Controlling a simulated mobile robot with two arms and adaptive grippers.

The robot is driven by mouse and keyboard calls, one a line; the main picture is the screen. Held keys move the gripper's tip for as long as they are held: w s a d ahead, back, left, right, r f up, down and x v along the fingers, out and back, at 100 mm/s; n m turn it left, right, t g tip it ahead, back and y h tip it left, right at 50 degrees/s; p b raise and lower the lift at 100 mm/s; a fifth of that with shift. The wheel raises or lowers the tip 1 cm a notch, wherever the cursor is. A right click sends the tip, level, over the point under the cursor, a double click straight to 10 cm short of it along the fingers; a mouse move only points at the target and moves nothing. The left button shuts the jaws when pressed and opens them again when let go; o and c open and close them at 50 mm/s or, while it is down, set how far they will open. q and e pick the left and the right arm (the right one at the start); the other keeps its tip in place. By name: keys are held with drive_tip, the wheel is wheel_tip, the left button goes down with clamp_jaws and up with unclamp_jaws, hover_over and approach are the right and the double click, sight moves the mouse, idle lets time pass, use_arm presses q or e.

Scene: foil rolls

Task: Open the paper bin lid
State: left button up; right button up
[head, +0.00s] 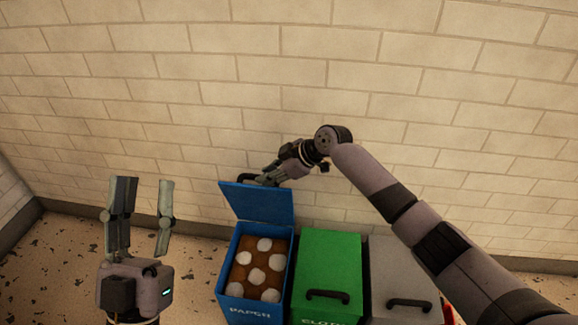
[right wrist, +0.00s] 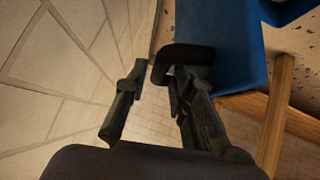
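The blue paper bin (head: 226,268), lettered on its front, stands at the left of the row. Its blue lid (head: 258,203) is raised, tilted up at the back near the wall, and white round pieces on brown show inside. The lid also shows in the right wrist view (right wrist: 232,45). The lid's black handle (right wrist: 185,56) is by the fingertips of my right gripper (right wrist: 157,76). Its fingers are apart, and whether they touch the handle is unclear. In the head view my right gripper (head: 266,179) is at the lid's top edge. My left gripper (head: 146,184) is open, empty and upright left of the bin.
A green bin (head: 328,258) with a closed lid and a black handle stands beside the paper bin. A grey bin (head: 396,262), also closed, stands right of it. A brick wall (head: 200,80) rises behind. Speckled floor (head: 60,265) is clear at the left.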

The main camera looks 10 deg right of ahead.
drive_tip(key=v, duration=1)
drive_tip(key=shift+s+f, duration=0.25)
drive_tip(key=shift+s, duration=0.1)
